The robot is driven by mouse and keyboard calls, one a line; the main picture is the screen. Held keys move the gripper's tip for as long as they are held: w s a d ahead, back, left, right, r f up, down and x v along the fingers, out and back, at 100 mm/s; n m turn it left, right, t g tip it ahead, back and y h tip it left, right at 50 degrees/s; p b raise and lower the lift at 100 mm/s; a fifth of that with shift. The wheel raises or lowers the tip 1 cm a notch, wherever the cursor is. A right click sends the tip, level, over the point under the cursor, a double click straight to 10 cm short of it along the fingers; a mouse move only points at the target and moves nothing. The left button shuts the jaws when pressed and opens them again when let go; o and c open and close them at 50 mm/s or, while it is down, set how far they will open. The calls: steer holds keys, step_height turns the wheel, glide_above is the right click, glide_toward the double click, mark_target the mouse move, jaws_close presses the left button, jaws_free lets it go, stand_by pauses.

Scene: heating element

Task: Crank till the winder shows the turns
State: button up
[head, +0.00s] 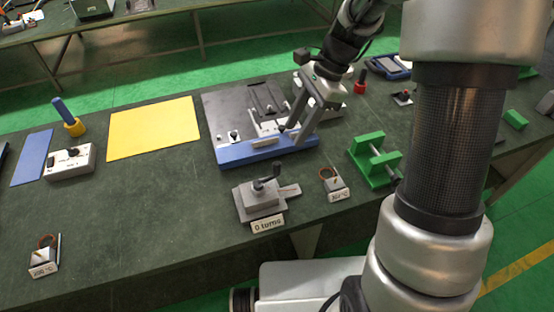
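The winder (258,203) is a grey block on a flat base near the front edge of the table, in the middle of the head view. Its dark crank (268,180) stands on top, with a handle knob pointing up. The sign (268,224) in front of it reads "0 turns". My gripper (291,133) is behind and a little right of the winder, low over the blue-edged fixture board (225,118). Its two fingers look apart with a gap between them, and I see nothing held. It is apart from the crank.
Right of the winder stand a small coil with a temperature sign (337,188) and a green stand with a rod (375,160). A yellow mat (153,128), a white box (71,162) and another signed coil (45,258) are left.

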mark_target(277, 166)
steer(key=x, duration=1.4)
jaws_close()
